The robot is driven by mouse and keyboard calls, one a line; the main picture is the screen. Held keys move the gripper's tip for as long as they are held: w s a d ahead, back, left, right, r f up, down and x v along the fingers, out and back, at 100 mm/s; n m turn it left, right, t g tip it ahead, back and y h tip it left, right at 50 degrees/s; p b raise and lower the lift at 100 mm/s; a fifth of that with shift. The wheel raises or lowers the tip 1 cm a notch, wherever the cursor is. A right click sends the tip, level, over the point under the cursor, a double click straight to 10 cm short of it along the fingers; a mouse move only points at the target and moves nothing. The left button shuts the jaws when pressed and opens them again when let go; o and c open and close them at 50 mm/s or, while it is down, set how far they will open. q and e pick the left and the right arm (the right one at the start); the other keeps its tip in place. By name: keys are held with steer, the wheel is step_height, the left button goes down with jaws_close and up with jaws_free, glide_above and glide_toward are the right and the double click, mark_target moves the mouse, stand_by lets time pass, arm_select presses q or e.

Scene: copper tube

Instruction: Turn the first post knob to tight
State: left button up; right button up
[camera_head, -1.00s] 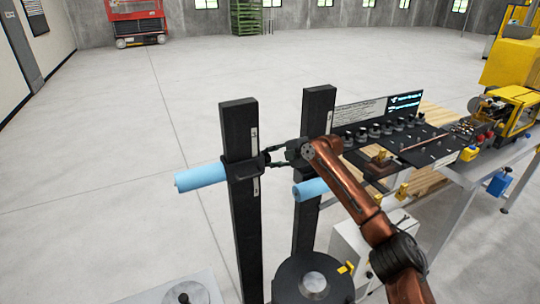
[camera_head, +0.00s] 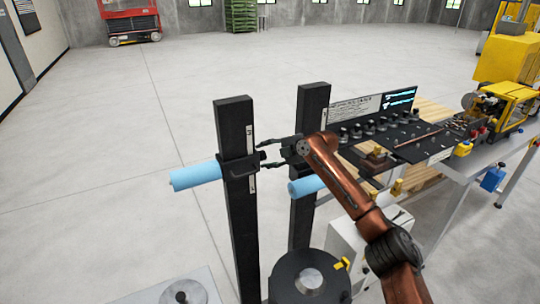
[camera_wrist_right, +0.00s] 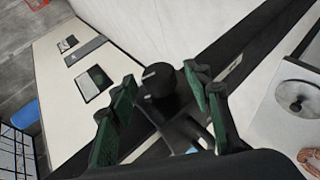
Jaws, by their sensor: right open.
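Two black upright posts stand in the head view. The left post (camera_head: 236,205) carries a light-blue cylinder (camera_head: 196,175) on a black clamp (camera_head: 240,168); the right post (camera_head: 308,115) carries another blue cylinder (camera_head: 304,187). The post labels are too small to read surely. My right gripper (camera_head: 264,155) is open beside the right side of the left post, at clamp height. In the wrist view, a round black knob (camera_wrist_right: 157,80) with a white mark shows between and beyond the spread green-padded fingers (camera_wrist_right: 163,100). I see no contact with the knob. My left gripper is out of view.
A bench at right holds a dark panel with several knobs (camera_head: 383,123) and a yellow machine (camera_head: 505,103). The floor at left is clear.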

steer(key=v, duration=1.1)
steer(key=shift+s+d+r, duration=0.15)
steer(key=shift+s+d, duration=0.1)
